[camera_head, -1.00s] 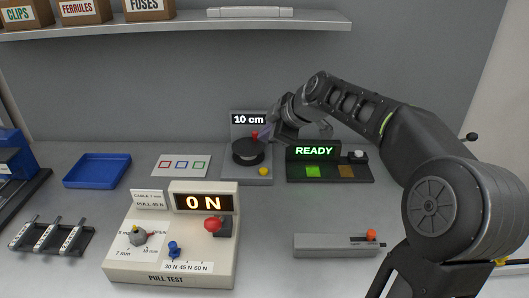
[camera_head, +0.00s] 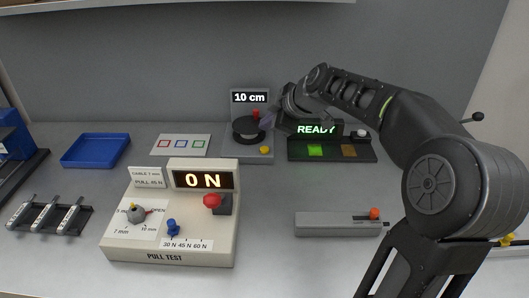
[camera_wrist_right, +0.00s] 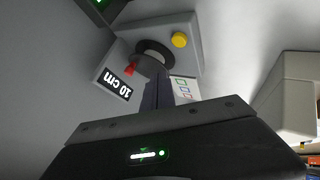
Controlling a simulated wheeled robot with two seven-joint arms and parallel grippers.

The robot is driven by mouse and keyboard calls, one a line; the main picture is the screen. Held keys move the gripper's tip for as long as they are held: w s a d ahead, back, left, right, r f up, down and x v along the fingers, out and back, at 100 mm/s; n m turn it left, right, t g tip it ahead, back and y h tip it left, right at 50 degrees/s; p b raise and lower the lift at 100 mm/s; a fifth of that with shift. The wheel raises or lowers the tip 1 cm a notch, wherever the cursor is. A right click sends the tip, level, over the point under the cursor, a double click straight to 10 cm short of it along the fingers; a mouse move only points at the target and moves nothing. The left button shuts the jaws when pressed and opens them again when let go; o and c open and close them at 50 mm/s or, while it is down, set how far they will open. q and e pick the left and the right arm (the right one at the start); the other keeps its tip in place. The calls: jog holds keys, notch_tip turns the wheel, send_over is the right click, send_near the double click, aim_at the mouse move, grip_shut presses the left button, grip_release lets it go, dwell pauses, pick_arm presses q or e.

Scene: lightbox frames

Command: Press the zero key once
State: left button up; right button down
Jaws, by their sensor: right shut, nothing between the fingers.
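The measuring unit (camera_head: 262,153) at the back has a "10 cm" display (camera_head: 250,98), a black wheel (camera_head: 247,130), a small red part (camera_head: 256,114) and a yellow round button (camera_head: 264,150). No key lettered zero is legible. My right gripper (camera_head: 267,121) is shut and empty beside the red part and wheel, in front of the unit. In the right wrist view its dark fingers (camera_wrist_right: 165,93) point at the wheel (camera_wrist_right: 155,52), with the red part (camera_wrist_right: 131,69) to their left and the yellow button (camera_wrist_right: 180,40) beyond. Contact cannot be told. My left gripper is out of view.
A "READY" panel (camera_head: 331,156) stands right of the unit, partly behind my gripper. The pull test box (camera_head: 170,252) showing "0 N" is in front. A blue tray (camera_head: 96,150) and tool rack (camera_head: 48,221) lie left, a grey bar device (camera_head: 335,225) right.

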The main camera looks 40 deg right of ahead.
aim_at(267, 150)
notch_tip(267, 150, down, 4)
jog(key=shift+r+b, duration=0.1)
jog(key=shift+b, duration=1.15)
jog(key=shift+f+b, duration=0.35)
jog(key=shift+b, duration=0.1)
dwell(0.6)
jog(key=shift+f+b, duration=0.45)
jog(key=shift+b, duration=0.25)
jog(key=shift+f+b, duration=0.5)
jog(key=shift+b, duration=0.15)
dwell(0.6)
jog(key=shift+r, duration=0.15)
jog(key=shift+r+p, duration=0.45)
jog(key=shift+r, duration=0.35)
jog(key=shift+r, duration=0.1)
jog(key=shift+r+p, duration=1.5)
jog(key=shift+r, duration=0.9)
